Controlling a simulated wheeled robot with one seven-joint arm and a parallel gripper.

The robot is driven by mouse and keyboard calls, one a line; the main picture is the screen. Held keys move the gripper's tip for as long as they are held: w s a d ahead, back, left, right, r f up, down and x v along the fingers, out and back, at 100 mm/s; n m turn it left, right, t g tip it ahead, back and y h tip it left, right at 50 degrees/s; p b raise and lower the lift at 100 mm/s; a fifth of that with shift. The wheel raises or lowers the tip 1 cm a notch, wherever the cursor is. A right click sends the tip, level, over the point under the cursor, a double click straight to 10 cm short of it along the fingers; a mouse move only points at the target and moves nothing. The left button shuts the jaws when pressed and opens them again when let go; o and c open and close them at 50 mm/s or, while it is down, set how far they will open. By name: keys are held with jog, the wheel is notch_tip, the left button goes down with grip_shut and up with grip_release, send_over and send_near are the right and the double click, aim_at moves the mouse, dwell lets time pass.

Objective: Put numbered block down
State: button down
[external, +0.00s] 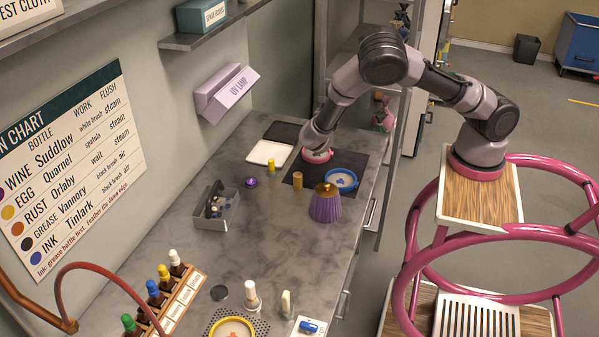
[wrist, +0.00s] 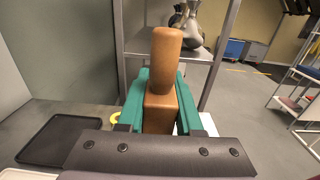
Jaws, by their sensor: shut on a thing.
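In the wrist view my gripper (wrist: 160,88) has its two teal fingers shut on a brown block (wrist: 160,112) with a rounded, handle-like upper part. No number shows on the faces I see. In the external view my gripper (external: 318,148) is low over the far end of the grey worktop (external: 268,215), at the dark mat (external: 298,178).
A yellow cylinder (external: 271,166) and white tray (external: 270,153) lie left. A grey bin (external: 216,210) stands nearer. The middle worktop is mostly clear.

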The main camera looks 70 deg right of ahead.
jog(key=w+a+n+t+y, duration=0.45)
jog(key=a+t, duration=0.25)
jog(key=a, duration=0.3)
jog(key=w+a+n+t+y, duration=0.3)
jog(key=w+a+n+t, duration=0.35)
jog(key=a, duration=0.35)
jog(key=s+a+f+n+t+y, duration=0.1)
jog(key=a+f+n+y, duration=0.1)
jog(key=a, duration=0.5)
jog(key=a+f+n+t+y, duration=0.2)
jog(key=a+f+y, duration=0.3)
jog(key=a, duration=0.2)
jog(key=s+a+f+n+t+y, duration=0.1)
jog(key=a+f+n+y, duration=0.2)
jog(key=a, duration=0.5)
jog(key=shift+s+f+t+y, duration=0.25)
jog(key=shift+s+f, duration=0.05)
jog(key=shift+f, duration=2.45)
jog(key=c, duration=0.6)
grip_release()
jog(key=shift+f, duration=0.15)
